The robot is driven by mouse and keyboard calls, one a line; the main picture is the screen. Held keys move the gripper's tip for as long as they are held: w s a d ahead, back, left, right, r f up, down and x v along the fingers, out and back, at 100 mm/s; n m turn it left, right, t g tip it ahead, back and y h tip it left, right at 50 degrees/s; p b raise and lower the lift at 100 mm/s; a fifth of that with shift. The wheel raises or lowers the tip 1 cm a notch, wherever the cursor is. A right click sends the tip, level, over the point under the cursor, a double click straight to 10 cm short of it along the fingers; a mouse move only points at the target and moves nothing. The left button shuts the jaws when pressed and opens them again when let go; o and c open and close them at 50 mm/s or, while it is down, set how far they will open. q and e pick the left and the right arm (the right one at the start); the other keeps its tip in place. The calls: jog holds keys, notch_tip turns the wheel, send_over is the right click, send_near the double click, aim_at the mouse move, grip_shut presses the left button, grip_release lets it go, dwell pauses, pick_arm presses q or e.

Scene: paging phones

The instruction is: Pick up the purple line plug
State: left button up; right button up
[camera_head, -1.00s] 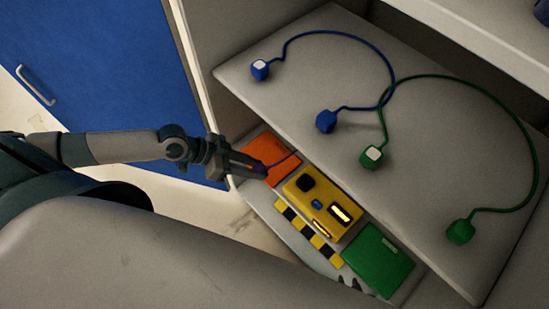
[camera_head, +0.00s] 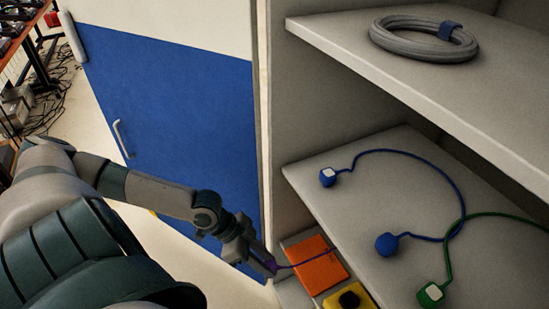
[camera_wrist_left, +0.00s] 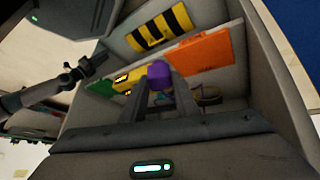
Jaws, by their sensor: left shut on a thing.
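My left gripper (camera_head: 266,262) is shut on the purple line plug (camera_head: 272,266), in front of the shelf's left side. In the left wrist view the purple plug (camera_wrist_left: 159,74) sits between the fingertips (camera_wrist_left: 160,88). In the head view a thin purple cord (camera_head: 300,263) runs from the plug across the orange panel (camera_head: 318,272). The cord's far end is not clear. My right gripper (camera_wrist_left: 88,66) shows small at the left of the left wrist view; its jaws are too small to read.
A yellow box (camera_head: 368,300) is beside the orange panel. Blue plugs (camera_head: 386,244) and a green plug (camera_head: 431,293) with cords lie on the shelf board (camera_head: 345,205). A grey cable coil (camera_head: 410,40) lies on the upper shelf. A blue door (camera_head: 180,130) stands at left.

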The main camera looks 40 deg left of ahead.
pick_arm(q)
jog(key=shift+s+a+r+y, duration=0.15)
jog(key=shift+a+y, duration=0.15)
jog(key=shift+a, duration=0.1)
jog(key=shift+s, duration=0.2)
dwell(0.4)
